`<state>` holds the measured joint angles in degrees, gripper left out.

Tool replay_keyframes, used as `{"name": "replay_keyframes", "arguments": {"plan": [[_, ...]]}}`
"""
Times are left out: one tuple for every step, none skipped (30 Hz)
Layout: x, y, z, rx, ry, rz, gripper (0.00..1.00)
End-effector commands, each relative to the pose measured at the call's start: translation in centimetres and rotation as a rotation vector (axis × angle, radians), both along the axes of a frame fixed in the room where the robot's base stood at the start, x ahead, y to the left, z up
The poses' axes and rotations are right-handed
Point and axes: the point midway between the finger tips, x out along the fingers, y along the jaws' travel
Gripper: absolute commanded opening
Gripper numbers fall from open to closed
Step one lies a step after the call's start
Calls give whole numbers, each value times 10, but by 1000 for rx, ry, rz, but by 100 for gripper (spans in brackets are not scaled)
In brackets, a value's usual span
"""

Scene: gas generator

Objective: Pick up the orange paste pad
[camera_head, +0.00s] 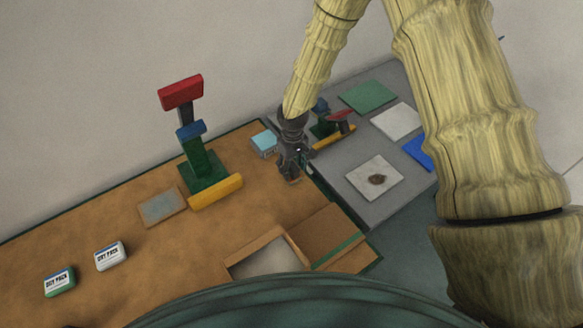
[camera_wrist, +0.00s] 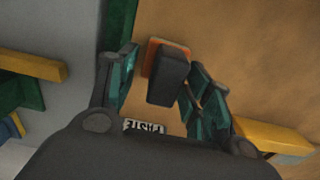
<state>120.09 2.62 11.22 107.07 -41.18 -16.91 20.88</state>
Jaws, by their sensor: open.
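The orange paste pad (camera_wrist: 153,50) shows in the wrist view as an orange edge beside and behind a dark grey block (camera_wrist: 168,78), on the brown tabletop. A white label (camera_wrist: 143,126) with dark lettering shows nearer the wrist; I cannot tell whether it belongs to the pad. My gripper (camera_wrist: 164,72) is open, with one teal-padded finger on each side of the dark block. In the head view my gripper (camera_head: 293,178) points down at the table's right part and largely hides the pad.
A light blue block (camera_head: 264,143) stands left of my gripper. A red, blue, green and yellow stand (camera_head: 203,165) is farther left. An open cardboard box (camera_head: 325,235) lies in front. The grey table (camera_head: 345,203) on the right holds coloured sheets and another stand.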

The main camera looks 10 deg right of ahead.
Motion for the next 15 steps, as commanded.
{"name": "replay_keyframes", "arguments": {"plan": [[-2, 0, -1, -1, 1, 2, 50], [-2, 0, -3, -1, 0, 1, 50], [-1, 0, -5, -1, 0, 1, 50], [0, 0, -6, -1, 0, 0, 50], [1, 0, -8, 0, 1, 0, 50], [3, 0, -10, -1, 4, 1, 50], [5, 0, -12, 0, 5, 1, 50], [6, 1, -13, 1, 7, 1, 50], [8, 0, -14, 0, 8, 0, 50], [9, 0, -15, 1, 9, 0, 50], [10, 0, -16, 0, 10, 0, 50], [10, 0, -16, 0, 11, 0, 50], [11, 1, -16, 0, 12, 0, 48], [11, 1, -17, 0, 12, 0, 43], [11, 1, -17, 0, 12, 0, 35]]}}
